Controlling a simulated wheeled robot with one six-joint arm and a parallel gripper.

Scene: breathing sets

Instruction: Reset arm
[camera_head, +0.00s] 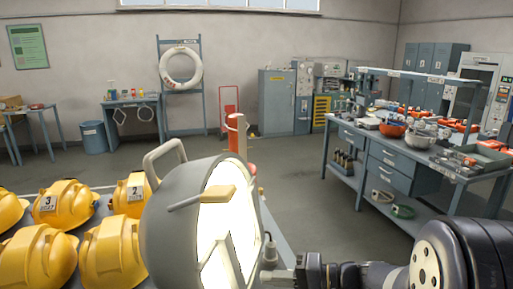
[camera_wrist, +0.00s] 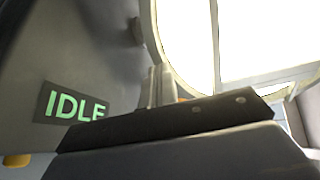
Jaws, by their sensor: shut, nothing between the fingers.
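My arm (camera_head: 440,265) reaches in from the lower right in the head view. My gripper (camera_head: 268,262) points left, close beside a large grey round housing (camera_head: 178,215) with a bright glowing face and a looped handle on top. Whether they touch is unclear. In the wrist view my gripper (camera_wrist: 157,86) has its fingers together, with nothing seen between them. Behind them are the bright round face (camera_wrist: 240,40) and a grey surface with a green "IDLE" sign (camera_wrist: 75,106). A dark bar crosses the lower part of that view.
Several yellow helmets (camera_head: 62,205) stand on a table at the lower left. A blue workbench (camera_head: 400,165) with helmets and parts stands at the right. A red cylinder (camera_head: 237,135) stands behind the housing. The floor (camera_head: 310,190) between is clear.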

